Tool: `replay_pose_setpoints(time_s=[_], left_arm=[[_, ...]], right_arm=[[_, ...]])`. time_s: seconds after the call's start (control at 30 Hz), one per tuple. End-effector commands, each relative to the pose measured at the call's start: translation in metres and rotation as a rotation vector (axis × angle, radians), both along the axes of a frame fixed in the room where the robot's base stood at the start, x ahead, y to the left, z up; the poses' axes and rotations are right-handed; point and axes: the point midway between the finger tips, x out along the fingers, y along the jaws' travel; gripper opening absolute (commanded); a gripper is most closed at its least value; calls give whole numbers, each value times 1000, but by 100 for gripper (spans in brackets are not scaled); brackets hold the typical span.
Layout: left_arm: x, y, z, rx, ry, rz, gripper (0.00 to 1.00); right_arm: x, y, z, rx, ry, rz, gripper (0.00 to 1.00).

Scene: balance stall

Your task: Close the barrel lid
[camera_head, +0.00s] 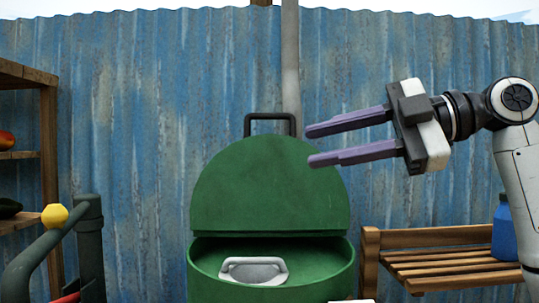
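A green barrel (272,287) stands in the lower middle of the head view. Its green half-round lid (270,185) stands raised at the back, with a dark handle (270,117) on its top edge. My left gripper is out of view.
A wooden bench (440,265) with a blue bottle (505,232) stands at the right. Wooden shelves (48,170) and a dark green tubular frame (89,245) are at the left. A blue corrugated wall (130,110) closes the back.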

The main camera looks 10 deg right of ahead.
Motion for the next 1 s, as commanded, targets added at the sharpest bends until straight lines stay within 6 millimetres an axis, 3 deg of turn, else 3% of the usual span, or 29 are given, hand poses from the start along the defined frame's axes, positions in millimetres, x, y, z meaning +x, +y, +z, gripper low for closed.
replay_pose_setpoints(time_s=[0.2,0.43,0.87,1.0], left_arm=[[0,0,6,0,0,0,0],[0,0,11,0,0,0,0],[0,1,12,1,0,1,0],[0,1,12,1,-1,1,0]], right_arm=[[20,36,-8,-2,2,4,32],[38,65,-16,0,2,2,32],[44,74,-19,0,1,-1,32],[44,74,-19,0,1,-1,10]])
